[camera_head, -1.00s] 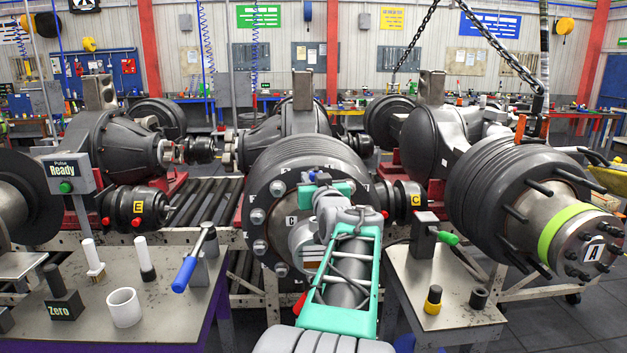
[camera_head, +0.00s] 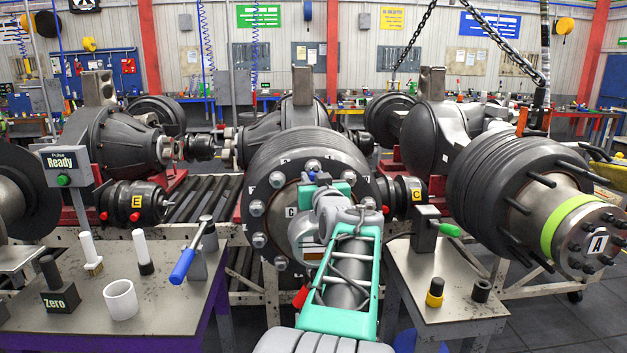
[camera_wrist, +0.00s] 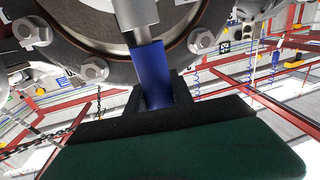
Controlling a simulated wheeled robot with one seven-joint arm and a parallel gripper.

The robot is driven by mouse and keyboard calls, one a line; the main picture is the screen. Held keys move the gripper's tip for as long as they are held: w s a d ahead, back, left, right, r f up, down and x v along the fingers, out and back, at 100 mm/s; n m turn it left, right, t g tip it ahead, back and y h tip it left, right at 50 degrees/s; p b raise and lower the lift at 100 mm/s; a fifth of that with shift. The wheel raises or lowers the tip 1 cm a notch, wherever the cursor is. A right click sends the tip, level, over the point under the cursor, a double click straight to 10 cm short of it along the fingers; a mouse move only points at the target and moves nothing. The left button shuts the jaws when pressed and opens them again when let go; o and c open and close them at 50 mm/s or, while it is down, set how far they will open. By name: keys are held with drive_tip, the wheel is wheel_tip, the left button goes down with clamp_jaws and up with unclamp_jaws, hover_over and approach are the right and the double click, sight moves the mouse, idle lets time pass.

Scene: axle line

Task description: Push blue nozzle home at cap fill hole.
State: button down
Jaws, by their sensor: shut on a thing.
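My gripper (camera_wrist: 152,98) is shut on the blue nozzle (camera_wrist: 152,68), its black fingers on either side of it. The nozzle's far end meets a grey metal cylinder (camera_wrist: 137,18) in front of the middle hub; I cannot tell whether that cylinder is part of the nozzle. In the head view my gripper (camera_head: 322,180) is in front of the middle wheel hub (camera_head: 283,195), and only a small bit of blue shows. The hub's cap is mostly hidden behind my arm. The fill hole is not visible, so I cannot tell how deep the nozzle sits.
Large bolt heads (camera_wrist: 95,69) ring the hub close to my gripper. A left bench (camera_head: 150,318) holds a blue-handled lever (camera_head: 183,265) and a white ring (camera_head: 120,300). A chain hangs at upper right.

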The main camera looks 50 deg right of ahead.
drive_tip(key=shift+f+b, duration=0.8)
drive_tip(key=c, duration=1)
unclamp_jaws()
drive_tip(key=shift+c, duration=0.2)
drive_tip(key=b+v, duration=0.1)
drive_tip(key=v, duration=0.7)
drive_tip(key=shift+b, duration=0.4)
